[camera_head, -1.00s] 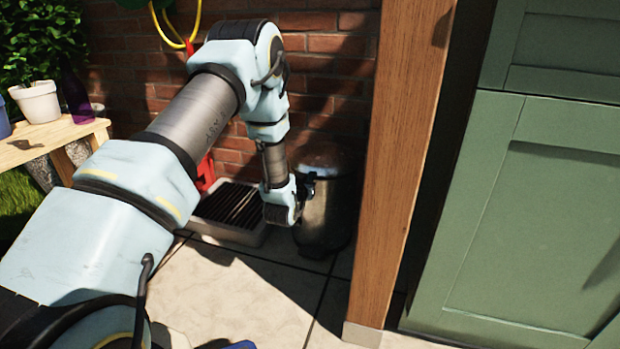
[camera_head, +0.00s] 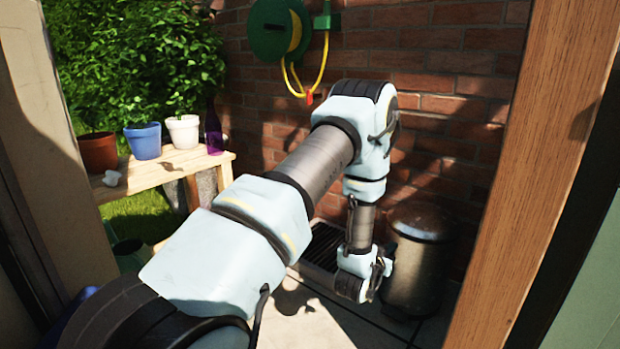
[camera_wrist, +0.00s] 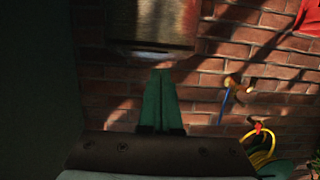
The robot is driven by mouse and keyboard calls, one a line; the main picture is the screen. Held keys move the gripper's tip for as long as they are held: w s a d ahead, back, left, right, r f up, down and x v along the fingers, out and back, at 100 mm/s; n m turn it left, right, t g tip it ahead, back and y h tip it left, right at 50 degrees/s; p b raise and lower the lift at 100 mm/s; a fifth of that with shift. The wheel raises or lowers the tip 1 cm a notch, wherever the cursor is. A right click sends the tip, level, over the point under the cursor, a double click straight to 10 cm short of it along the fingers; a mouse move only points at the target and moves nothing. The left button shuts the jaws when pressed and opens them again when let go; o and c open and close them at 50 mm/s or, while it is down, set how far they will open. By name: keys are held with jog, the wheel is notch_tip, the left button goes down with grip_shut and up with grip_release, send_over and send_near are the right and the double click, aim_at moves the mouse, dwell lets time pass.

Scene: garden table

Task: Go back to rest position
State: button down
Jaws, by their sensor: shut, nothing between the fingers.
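My arm reaches from the lower left across the head view and bends down at its wrist. The wrist end hangs low in front of the brick wall, left of a dark metal bin (camera_head: 420,265); the fingers themselves are hidden there. In the wrist view my gripper (camera_wrist: 161,72) shows its two green fingers together and empty, with brick wall behind them.
A wooden table (camera_head: 165,172) at left carries a terracotta pot (camera_head: 98,152), a blue pot (camera_head: 143,141), a white pot (camera_head: 183,131) and a purple bottle (camera_head: 213,128). A wooden post (camera_head: 535,180) stands right. A green hose reel (camera_head: 276,30) hangs on the wall.

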jog(key=a+r+n+g+y, duration=0.2)
jog(key=a+r+y, duration=0.25)
jog(key=a, duration=0.55)
jog(key=a+r+n+g+y, duration=0.25)
jog(key=a+r, duration=0.35)
jog(key=a, duration=0.5)
jog(key=s+a+r+n+g+y, duration=0.1)
jog(key=s+a+r+g+y, duration=0.2)
jog(key=s+a, duration=0.5)
jog(key=s+a+r+n+g, duration=0.25)
jog(key=s+a+r, duration=0.3)
jog(key=s, duration=0.35)
notch_tip(320, 180, up, 37)
jog(key=m+p, duration=0.1)
jog(key=p, duration=3.8)
jog(key=shift+a, duration=0.25)
jog(key=shift+w, duration=0.1)
